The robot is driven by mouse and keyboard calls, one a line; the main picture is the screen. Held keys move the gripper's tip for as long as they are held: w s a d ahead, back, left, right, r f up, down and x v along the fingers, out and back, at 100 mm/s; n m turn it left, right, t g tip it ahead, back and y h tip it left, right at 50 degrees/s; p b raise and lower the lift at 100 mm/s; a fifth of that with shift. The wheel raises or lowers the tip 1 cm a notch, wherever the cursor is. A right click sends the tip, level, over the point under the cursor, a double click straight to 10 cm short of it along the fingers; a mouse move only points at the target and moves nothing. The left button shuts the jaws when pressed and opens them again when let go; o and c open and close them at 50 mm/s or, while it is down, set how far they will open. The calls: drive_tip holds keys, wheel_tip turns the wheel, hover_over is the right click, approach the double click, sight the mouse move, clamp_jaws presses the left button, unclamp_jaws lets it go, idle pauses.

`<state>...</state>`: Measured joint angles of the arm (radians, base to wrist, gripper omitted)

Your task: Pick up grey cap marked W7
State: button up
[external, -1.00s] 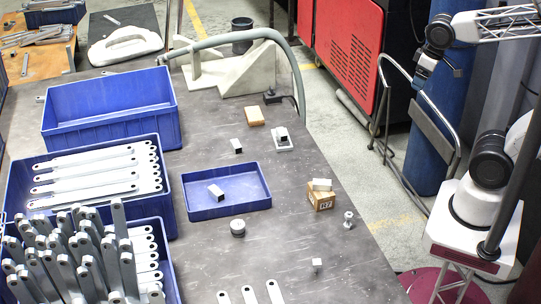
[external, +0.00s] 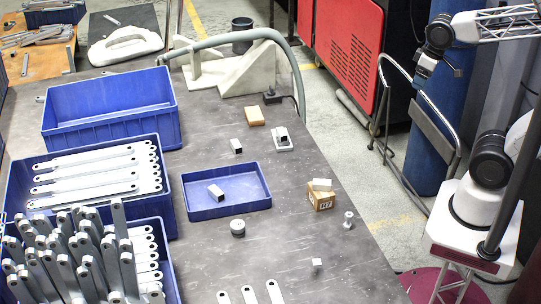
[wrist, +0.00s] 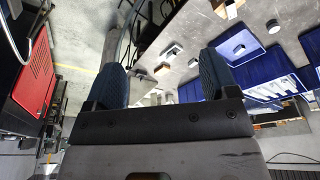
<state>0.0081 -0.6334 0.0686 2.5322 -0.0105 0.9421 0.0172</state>
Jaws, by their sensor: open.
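A small light grey cap (external: 322,184) lies on top of a brown block (external: 321,201) that bears a dark marking, seemingly W7, in the external view. The wrist view shows the block (wrist: 231,10) at its top edge. Other grey caps sit in the shallow blue tray (external: 258,200), on the bare table (external: 236,146) and on a pale plate (external: 282,133). I cannot read marks on the caps. My gripper (external: 420,80) is raised at the upper right, well away from the caps. In the wrist view its two blue fingers (wrist: 165,78) stand apart with nothing between them.
A round grey puck (external: 238,228), a bolt (external: 348,219) and an orange-brown block (external: 255,116) stand on the table. Deep blue bins (external: 110,112) and stacks of metal brackets fill the left. A grey hose (external: 225,37) arches at the back.

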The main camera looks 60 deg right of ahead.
sight(238, 228)
drive_tip(key=shift+w, duration=0.1)
drive_tip(key=w+a+f+n+h, duration=0.2)
drive_tip(key=w+a+f+n, duration=0.25)
drive_tip(key=w+a, duration=0.4)
drive_tip(key=w+a+f+n+h, duration=0.3)
drive_tip(key=w+a+n, duration=0.2)
drive_tip(key=w, duration=0.6)
drive_tip(key=w+a+f+n+h, duration=0.2)
drive_tip(key=w+a+f+n, duration=0.3)
drive_tip(key=w, duration=0.5)
drive_tip(key=w+a+f+n+t, duration=0.1)
drive_tip(key=a+f+n, duration=0.3)
drive_tip(key=a+f, duration=0.4)
drive_tip(key=w+a+f+n+t+h, duration=0.1)
drive_tip(key=a+f+n+t, duration=0.3)
drive_tip(key=a+f, duration=0.4)
drive_tip(key=w+a+f+n+t, duration=0.2)
drive_tip(key=a+f+n, duration=0.2)
drive_tip(key=a+f, duration=0.5)
drive_tip(key=shift+w+a+t+h, duration=0.15)
drive_tip(key=shift+w+a+h, duration=0.05)
drive_tip(key=shift+a, duration=2)
drive_tip(key=shift+w+a+t+h, duration=0.15)
drive_tip(key=shift+w+a+h, duration=0.05)
drive_tip(key=shift+a, duration=1.95)
